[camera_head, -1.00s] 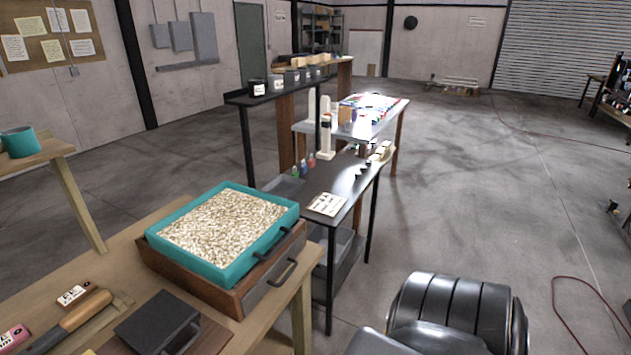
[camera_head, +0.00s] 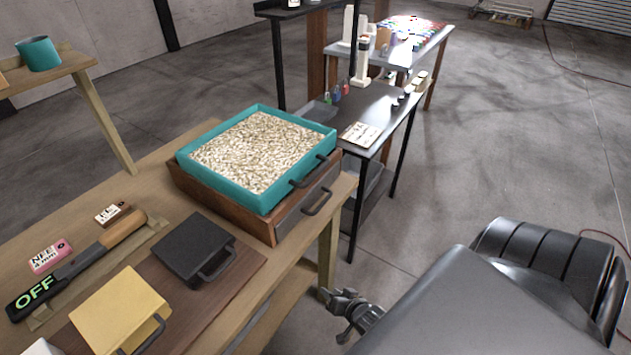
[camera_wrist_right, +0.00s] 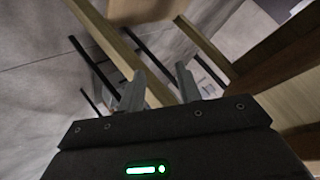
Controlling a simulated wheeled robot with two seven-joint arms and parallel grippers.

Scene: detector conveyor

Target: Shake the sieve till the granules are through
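The sieve is a teal square tray (camera_head: 186,163) full of pale granules (camera_head: 258,150). It rests on a brown wooden box (camera_head: 262,232) at the right end of the wooden table. The sieve has a dark bar handle (camera_head: 310,172) on its front right side, and the box has a similar handle (camera_head: 318,203) below. My right gripper (camera_head: 326,297) is low, off the table's right edge, apart from the sieve. In the right wrist view its two fingers (camera_wrist_right: 160,88) are spread with nothing between them. My left gripper is not in view.
On the table lie a black block (camera_head: 192,245) and a yellow block (camera_head: 120,308), both with handles, and a lever marked OFF (camera_head: 70,272). A dark side table (camera_head: 375,118) stands behind. A teal cup (camera_head: 38,54) sits on a raised shelf. Floor right of the table is open.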

